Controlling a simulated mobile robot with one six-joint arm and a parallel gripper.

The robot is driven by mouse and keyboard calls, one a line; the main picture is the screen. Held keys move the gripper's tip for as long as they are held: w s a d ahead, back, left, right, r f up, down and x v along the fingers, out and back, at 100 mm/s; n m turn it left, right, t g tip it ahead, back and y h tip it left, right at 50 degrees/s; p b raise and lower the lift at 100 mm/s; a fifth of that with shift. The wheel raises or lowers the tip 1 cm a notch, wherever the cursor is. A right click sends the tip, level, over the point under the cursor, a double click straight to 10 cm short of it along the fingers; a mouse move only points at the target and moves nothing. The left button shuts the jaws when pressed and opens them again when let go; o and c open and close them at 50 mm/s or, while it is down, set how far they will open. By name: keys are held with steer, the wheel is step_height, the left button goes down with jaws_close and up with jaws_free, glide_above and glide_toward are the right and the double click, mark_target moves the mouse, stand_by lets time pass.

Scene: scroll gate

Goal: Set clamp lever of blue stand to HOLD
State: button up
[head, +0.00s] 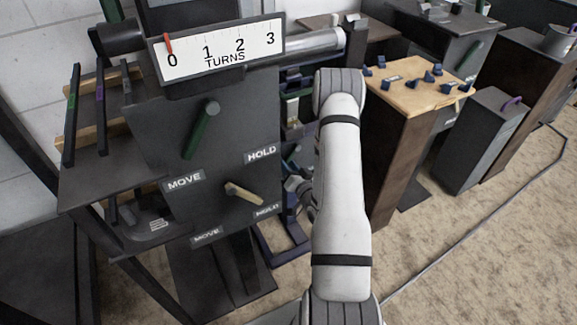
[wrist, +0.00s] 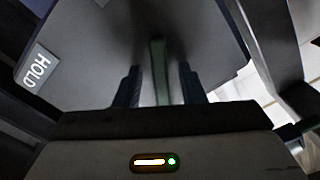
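A stand with dark blue parts (head: 277,248) shows behind the dark front panel, and my arm hides much of it. A small green piece (head: 292,155) shows on it, but I cannot tell from the head view whether it is the clamp lever. In the wrist view a green lever (wrist: 159,68) stands between the two fingers of my gripper (wrist: 160,88), with gaps on both sides. The gripper is open around the lever. A HOLD label (wrist: 37,68) is on the grey panel to the left. In the head view my gripper is mostly hidden behind my arm.
In front stands a dark panel (head: 145,130) with a green lever (head: 202,130), a beige lever (head: 243,193) and MOVE and HOLD labels. A turns scale (head: 218,50) above it has its red pointer near 0. A wooden-topped cabinet (head: 420,85) with blue knobs stands to the right.

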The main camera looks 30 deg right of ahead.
jaws_close()
steer(key=shift+d, duration=0.15)
stand_by(0.4)
